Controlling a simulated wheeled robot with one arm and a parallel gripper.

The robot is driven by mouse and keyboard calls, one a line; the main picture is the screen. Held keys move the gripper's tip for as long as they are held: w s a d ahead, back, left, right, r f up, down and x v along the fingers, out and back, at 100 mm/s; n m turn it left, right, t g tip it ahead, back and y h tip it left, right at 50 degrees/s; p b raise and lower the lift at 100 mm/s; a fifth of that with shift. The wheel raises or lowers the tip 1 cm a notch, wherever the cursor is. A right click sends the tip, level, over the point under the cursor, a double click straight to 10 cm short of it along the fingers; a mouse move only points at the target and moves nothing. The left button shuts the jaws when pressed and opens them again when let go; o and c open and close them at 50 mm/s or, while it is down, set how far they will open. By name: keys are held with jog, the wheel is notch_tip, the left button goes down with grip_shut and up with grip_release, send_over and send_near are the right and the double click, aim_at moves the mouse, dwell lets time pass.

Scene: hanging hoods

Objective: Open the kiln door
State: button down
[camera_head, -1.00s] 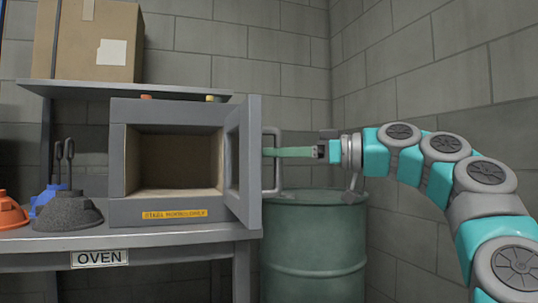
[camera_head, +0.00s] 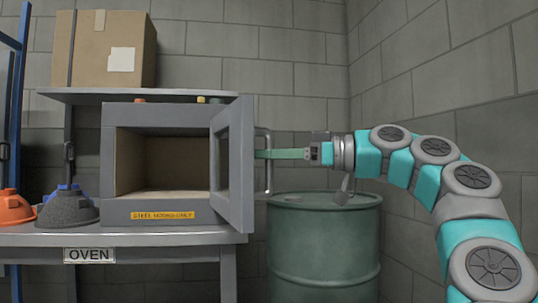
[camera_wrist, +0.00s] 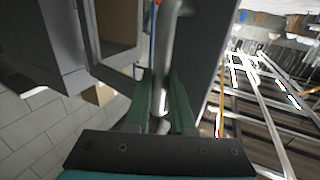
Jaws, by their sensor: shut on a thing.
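The kiln (camera_head: 150,207) is a grey box on the bench with a tan, empty inside. Its door (camera_head: 234,165) is hinged at the right and stands open, swung out from the front. A grey bar handle (camera_head: 267,162) is on the door's outer face. My gripper (camera_head: 268,154) reaches in from the right with its green fingers at this handle. In the wrist view, my gripper (camera_wrist: 161,95) is shut on the handle (camera_wrist: 165,45), which runs between the two green fingers. The door's edge and the kiln opening (camera_wrist: 115,28) also show there.
A green drum (camera_head: 325,245) stands below my arm, right of the bench (camera_head: 150,238) labelled OVEN. A shelf with a cardboard box (camera_head: 104,48) is above the kiln. Dark grey (camera_head: 66,211) and orange (camera_head: 12,207) hoods sit left of the kiln.

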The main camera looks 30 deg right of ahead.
jog(key=shift+w+f, duration=0.1)
jog(key=shift+f, duration=0.15)
jog(key=c, duration=0.8)
grip_release()
jog(key=shift+r, duration=0.15)
jog(key=shift+o, duration=0.2)
jog(key=p+v, duration=0.1)
jog(key=v, duration=0.6)
jog(key=shift+s+d, duration=0.25)
jog(key=shift+s, duration=0.05)
